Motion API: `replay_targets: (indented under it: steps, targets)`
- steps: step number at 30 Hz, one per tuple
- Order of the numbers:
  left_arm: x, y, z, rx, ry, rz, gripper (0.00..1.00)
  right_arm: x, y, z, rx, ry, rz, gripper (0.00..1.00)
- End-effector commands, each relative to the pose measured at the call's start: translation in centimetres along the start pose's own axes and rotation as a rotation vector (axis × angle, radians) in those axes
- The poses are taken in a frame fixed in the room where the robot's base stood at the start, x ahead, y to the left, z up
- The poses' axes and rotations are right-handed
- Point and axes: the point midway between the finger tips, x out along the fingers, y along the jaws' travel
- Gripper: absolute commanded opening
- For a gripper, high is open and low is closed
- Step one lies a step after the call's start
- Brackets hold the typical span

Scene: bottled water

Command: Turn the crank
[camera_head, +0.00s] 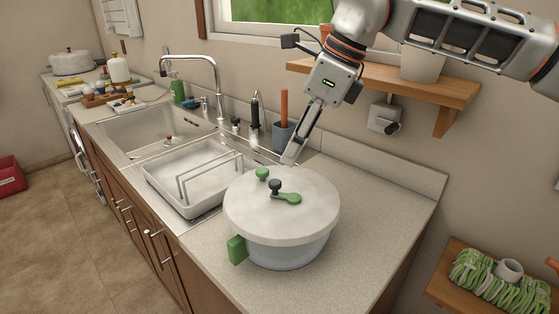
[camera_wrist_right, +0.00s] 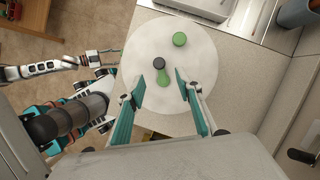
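The crank (camera_head: 287,198) is a short green arm with a dark knob, on the round white lid (camera_head: 310,220) of a clear bowl with a green side handle (camera_head: 237,249). A separate green button (camera_head: 262,174) sits on the lid near it. My right gripper (camera_head: 291,158) is above and behind the lid, pointing down, apart from the crank. In the right wrist view its two fingers (camera_wrist_right: 161,88) are spread and empty, with the crank (camera_wrist_right: 163,79) showing between and beyond them. My left gripper (camera_wrist_right: 108,58) shows in the right wrist view left of the lid, fingers apart and empty.
A white dish tray (camera_head: 190,180) with a wire rack stands left of the lidded bowl, beside the sink (camera_head: 150,125). A wooden shelf (camera_head: 420,85) hangs on the wall. The counter right of the bowl is clear.

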Motion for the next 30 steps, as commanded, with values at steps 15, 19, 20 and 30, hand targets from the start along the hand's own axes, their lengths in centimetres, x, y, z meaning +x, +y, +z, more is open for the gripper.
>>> replay_targets:
  steps: [15, 19, 20, 30]
  targets:
    - [0.0, 0.3, 0.7, 0.0, -0.01, 0.003, 0.4, 6.5, 0.0, 0.0, -0.001, 0.001, 0.003, 0.35]
    - [0.0, 0.2, 0.6, 0.001, -0.008, 0.003, 0.4, 7.5, 0.0, 0.0, 0.0, 0.001, 0.001, 0.35]
    - [0.0, 0.2, 0.6, 0.001, -0.007, 0.002, 0.4, 7.6, 0.0, 0.0, 0.0, 0.001, 0.001, 0.35]
    - [0.0, 0.1, 0.1, 0.002, 0.0, 0.001, 0.4, 7.8, 0.0, 0.0, 0.0, 0.0, 0.001, 0.25]
